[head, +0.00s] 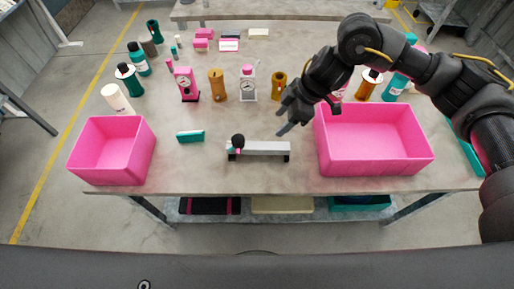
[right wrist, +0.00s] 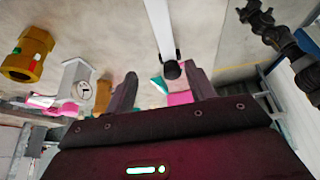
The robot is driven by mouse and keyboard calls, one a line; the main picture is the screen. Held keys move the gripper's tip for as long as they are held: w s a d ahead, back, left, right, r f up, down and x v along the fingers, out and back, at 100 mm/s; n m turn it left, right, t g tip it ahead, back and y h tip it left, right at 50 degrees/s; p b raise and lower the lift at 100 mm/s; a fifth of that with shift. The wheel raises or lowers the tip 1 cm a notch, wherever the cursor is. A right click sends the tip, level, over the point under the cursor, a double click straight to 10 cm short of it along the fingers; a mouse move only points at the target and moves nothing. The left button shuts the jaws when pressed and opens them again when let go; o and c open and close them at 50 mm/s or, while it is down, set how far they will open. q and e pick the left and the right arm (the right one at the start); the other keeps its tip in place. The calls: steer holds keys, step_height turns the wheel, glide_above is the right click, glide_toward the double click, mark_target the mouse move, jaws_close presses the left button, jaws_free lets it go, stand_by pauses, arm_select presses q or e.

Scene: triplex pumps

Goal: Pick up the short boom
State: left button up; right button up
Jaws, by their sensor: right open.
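A light grey bar (head: 262,148), which looks like the short boom, lies level on low dark supports at the front middle of the table. A black round knob (head: 238,141) is at its left end. My right gripper (head: 283,122) is open and empty, above and behind the bar's right end, apart from it. In the right wrist view, the bar (right wrist: 160,28) runs down from the top edge to its dark knob (right wrist: 172,70), ahead of my open right gripper (right wrist: 161,84).
Pink bins stand at left (head: 110,175) and right (head: 375,168), the right one close to my right gripper. A teal block (head: 190,136) lies left of the bar. Pumps, bottles and an orange cylinder (head: 217,86) stand behind. The table around the bar is mostly clear.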

mark_target(271, 145)
steer(key=shift+h, duration=0.4)
steer(key=x, duration=0.2)
steer(key=d+x, duration=0.1)
steer(key=x, duration=0.4)
steer(key=shift+s+f, duration=0.4)
steer(key=shift+f, duration=0.15)
steer(key=shift+d+x, duration=0.15)
steer(key=shift+x, duration=1.2)
steer(key=shift+d+x, duration=0.1)
steer(key=shift+x, duration=1.25)
steer(key=shift+s+f, duration=0.1)
steer(key=shift+s, duration=0.05)
jaws_close()
